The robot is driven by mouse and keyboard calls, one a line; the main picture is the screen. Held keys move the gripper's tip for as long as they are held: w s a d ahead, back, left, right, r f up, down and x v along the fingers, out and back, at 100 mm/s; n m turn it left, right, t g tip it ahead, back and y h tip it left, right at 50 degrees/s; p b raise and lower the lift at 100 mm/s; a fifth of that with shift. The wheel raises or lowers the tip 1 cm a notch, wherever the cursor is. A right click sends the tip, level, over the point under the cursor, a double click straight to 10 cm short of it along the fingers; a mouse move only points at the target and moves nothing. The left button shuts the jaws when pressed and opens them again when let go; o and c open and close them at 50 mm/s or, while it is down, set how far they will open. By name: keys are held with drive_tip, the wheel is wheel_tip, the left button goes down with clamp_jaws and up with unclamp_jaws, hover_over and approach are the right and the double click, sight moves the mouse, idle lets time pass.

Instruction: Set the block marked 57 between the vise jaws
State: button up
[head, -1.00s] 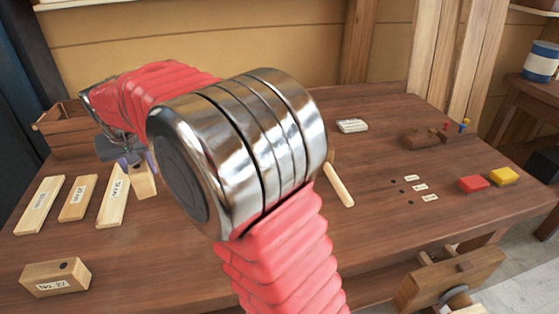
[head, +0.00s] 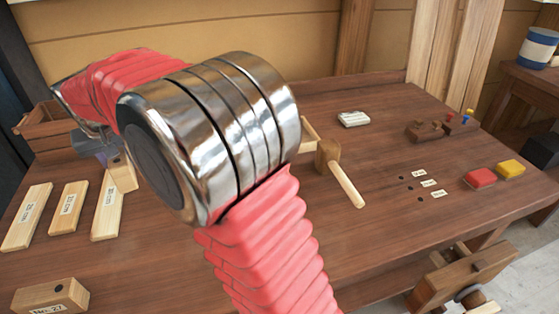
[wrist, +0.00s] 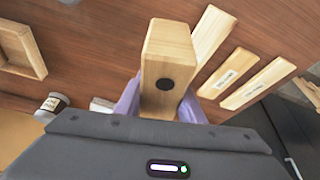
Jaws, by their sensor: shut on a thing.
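My gripper (head: 98,148) is at the left of the bench in the head view, shut on a pale wooden block (head: 123,173). In the wrist view the block (wrist: 168,50) sits between the purple fingers and shows a dark round spot on its near face. I cannot read any number on it. It appears to be held above the bench, near the upper end of a labelled plank. The wooden vise (head: 462,277) is at the bench's front right, partly cut off by the frame's bottom edge. My own arm hides the middle of the bench.
Another block, marked No. 27 (head: 50,297), lies front left. Labelled planks (head: 66,208) lie behind it. A wooden crate (head: 45,130) stands at the back left. A mallet (head: 342,172) lies mid-bench. Red (head: 480,178) and yellow (head: 510,168) blocks lie at right.

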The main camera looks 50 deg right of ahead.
drive_tip(key=shift+d, duration=0.3)
drive_tip(key=shift+d+r, duration=0.1)
drive_tip(key=shift+d, duration=0.45)
drive_tip(key=s+d+f, duration=0.1)
drive_tip(key=s+d, duration=0.4)
drive_tip(key=d, duration=0.6)
drive_tip(key=s+d+f+m, duration=0.1)
drive_tip(key=s+d, duration=0.4)
drive_tip(key=d, duration=0.7)
drive_tip(key=s+d+f+m+h, duration=0.1)
drive_tip(key=s+d, duration=0.4)
drive_tip(key=d, duration=0.6)
drive_tip(key=shift+s+d+f, duration=0.2)
drive_tip(key=shift+d+f, duration=0.05)
drive_tip(key=shift+f, duration=0.15)
drive_tip(key=shift+f, duration=3.15)
